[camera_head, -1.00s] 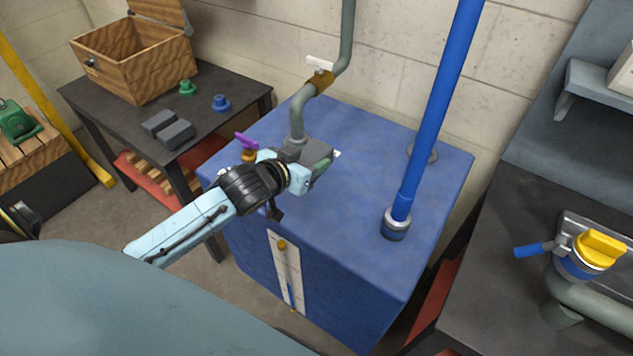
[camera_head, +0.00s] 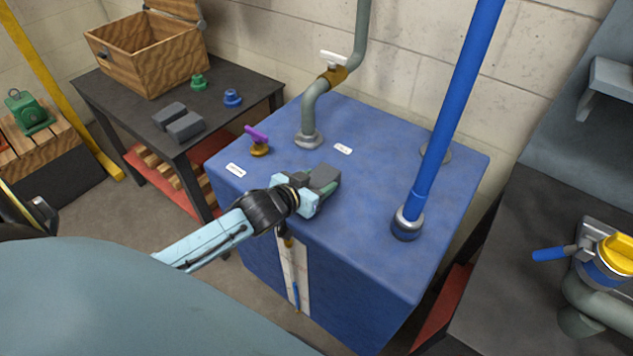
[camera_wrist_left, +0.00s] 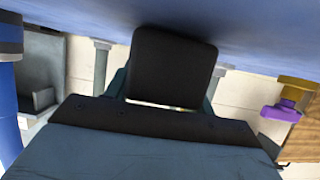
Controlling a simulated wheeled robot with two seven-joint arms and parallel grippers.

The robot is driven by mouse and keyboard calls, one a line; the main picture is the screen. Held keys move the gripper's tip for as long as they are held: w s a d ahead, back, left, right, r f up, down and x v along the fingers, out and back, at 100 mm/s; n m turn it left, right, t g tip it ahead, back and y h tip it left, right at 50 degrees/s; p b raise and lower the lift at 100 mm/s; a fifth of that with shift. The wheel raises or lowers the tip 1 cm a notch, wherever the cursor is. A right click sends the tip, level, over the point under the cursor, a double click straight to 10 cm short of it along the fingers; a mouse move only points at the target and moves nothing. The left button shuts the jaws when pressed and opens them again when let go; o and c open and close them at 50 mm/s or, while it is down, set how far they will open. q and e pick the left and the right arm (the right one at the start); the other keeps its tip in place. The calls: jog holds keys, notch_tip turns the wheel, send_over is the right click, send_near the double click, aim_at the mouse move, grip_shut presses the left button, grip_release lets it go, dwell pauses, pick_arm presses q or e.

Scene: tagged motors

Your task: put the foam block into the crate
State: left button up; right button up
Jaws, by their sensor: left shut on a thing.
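My left gripper (camera_head: 312,192) is shut on the foam block (camera_head: 325,176), a dark grey block, over the front part of the blue tank top. The block also shows in the left wrist view (camera_wrist_left: 172,66), between the fingers. I cannot tell whether it touches the tank. The crate (camera_head: 152,66) is a brown wooden box with its lid raised, on the dark table at the back left, well apart from my gripper. Its inside floor is hidden. My right gripper is not in view.
A grey pipe (camera_head: 310,115), a purple-handled valve (camera_head: 258,140) and a blue pipe (camera_head: 440,140) rise from the blue tank (camera_head: 375,155).

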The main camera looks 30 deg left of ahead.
pick_arm(q)
jog(key=shift+f, duration=0.1)
jog(key=o, duration=1)
jog(key=shift+c, duration=0.2)
